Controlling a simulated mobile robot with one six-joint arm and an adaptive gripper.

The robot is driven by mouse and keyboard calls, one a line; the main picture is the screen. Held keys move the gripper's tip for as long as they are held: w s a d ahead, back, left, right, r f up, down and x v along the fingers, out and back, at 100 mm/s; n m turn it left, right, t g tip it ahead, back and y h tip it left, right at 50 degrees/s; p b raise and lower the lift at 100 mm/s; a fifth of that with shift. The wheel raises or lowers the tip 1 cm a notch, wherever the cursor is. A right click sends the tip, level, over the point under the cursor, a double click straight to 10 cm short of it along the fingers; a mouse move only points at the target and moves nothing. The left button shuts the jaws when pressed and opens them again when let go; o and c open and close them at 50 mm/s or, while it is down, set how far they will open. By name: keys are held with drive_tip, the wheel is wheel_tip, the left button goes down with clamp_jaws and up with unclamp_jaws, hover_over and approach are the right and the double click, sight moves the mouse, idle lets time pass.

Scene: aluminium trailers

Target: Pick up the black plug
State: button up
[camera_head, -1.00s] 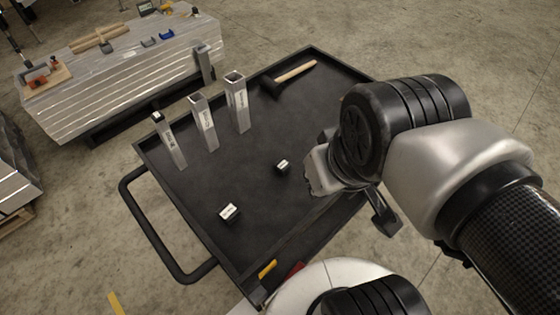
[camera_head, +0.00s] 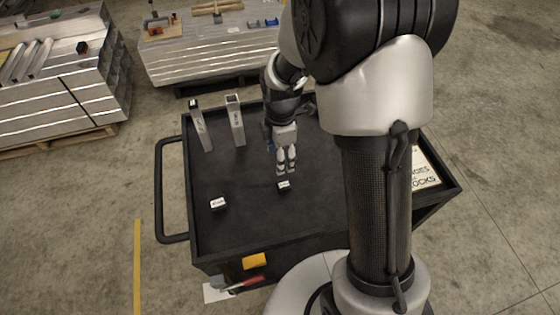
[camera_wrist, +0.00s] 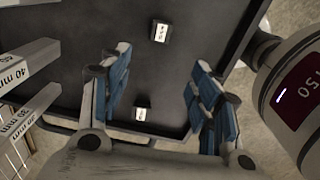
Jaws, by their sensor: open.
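Two small black plugs with white labelled faces lie on the black cart top. The right plug (camera_head: 284,185) shows just below my gripper (camera_head: 287,170) in the head view. The fingers are open and empty, apparently above the plug; the gap in height is hard to judge. The label text is too small to read surely.
Upright square tubes (camera_head: 236,120) stand at the cart's back left; they show at the left of the wrist view (camera_wrist: 27,70). The cart (camera_head: 235,240) has a raised rim. A yellow item (camera_head: 254,261) sits at its front. Stacked metal profiles (camera_head: 60,90) stand beyond.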

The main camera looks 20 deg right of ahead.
drive_tip(key=b, duration=0.3)
hover_over(281, 185)
wheel_tip(281, 185, down, 12)
drive_tip(key=shift+s+a, duration=0.1)
drive_tip(key=shift+a, duration=0.05)
drive_tip(key=shift+d+f+b, duration=0.2)
drive_tip(key=shift+f+b, duration=1)
drive_tip(key=shift+f, duration=1.55)
drive_tip(key=shift+r, duration=0.1)
drive_tip(key=c, duration=1)
drive_tip(key=shift+r, duration=0.1)
